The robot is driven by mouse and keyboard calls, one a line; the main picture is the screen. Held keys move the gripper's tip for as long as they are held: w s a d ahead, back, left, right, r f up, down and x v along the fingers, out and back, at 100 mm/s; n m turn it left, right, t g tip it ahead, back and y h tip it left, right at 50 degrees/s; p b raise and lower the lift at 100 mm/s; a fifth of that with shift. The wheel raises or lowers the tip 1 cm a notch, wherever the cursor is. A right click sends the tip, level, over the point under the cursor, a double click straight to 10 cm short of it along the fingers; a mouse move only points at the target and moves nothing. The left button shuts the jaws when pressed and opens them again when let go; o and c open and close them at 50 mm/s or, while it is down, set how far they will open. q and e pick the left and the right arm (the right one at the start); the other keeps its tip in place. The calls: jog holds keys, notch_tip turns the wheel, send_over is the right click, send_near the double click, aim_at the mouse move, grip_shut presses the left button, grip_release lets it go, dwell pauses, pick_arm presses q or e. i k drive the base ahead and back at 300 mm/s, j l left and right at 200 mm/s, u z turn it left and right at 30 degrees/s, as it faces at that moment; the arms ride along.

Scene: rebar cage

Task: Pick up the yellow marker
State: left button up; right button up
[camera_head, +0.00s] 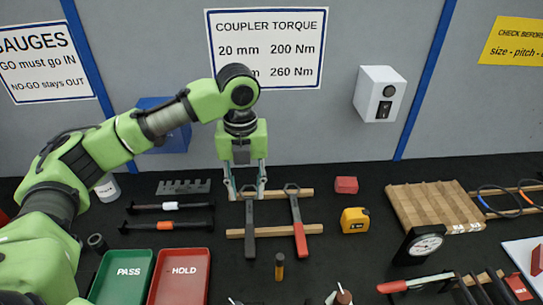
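A small upright cylinder with a yellow-orange body and dark top (280,267), which looks like the yellow marker, stands on the black bench top near the bottom middle. Nothing touches it. The dark-handled wrench (250,226) shows just below the fingers. My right gripper is not in view.
A red-handled wrench (298,230) lies beside the dark one on wooden strips. A yellow tape measure (355,220) is to the right. Green PASS (122,285) and red HOLD (180,283) trays are at the lower left.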

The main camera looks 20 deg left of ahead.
aim_at(279, 257)
jog(key=k+l, duration=0.1)
jog(key=k, duration=1.9)
